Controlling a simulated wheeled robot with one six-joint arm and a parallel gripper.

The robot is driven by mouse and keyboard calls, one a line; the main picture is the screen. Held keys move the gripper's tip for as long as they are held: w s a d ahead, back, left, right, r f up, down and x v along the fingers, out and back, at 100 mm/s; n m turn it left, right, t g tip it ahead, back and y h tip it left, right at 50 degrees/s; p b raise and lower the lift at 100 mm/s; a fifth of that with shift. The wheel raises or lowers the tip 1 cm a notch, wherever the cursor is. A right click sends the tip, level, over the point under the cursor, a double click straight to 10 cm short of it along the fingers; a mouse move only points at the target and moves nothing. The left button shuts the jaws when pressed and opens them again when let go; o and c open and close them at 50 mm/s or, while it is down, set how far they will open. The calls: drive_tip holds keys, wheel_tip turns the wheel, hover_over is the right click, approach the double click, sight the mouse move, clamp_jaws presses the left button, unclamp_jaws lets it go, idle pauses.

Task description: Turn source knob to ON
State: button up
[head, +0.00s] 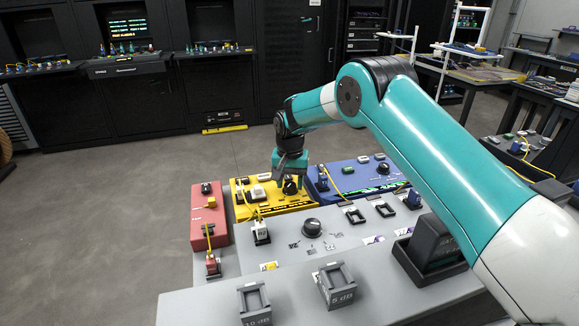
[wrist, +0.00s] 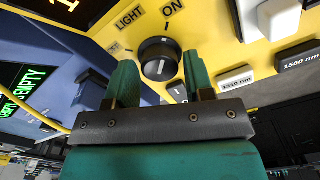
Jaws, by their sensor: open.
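The source knob (wrist: 157,48) is a round black knob on the yellow box (wrist: 225,55), with a white mark on its face. The words LIGHT and ON are printed beside it, and ON sits above it in the wrist view. In the head view the knob (head: 290,186) is at the right of the yellow box (head: 240,207). My gripper (wrist: 160,78) is open, with its green fingers to either side of the knob in the picture. Whether they touch it cannot be told. In the head view my gripper (head: 290,170) is over the knob.
A blue box (head: 352,178) adjoins on the right, a red box (head: 208,230) on the left. A grey panel with another black knob (head: 312,227) lies in front.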

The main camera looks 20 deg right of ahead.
sight(290, 184)
wheel_tip(290, 184, up, 17)
drive_tip(key=b, duration=0.1)
idle(0.4)
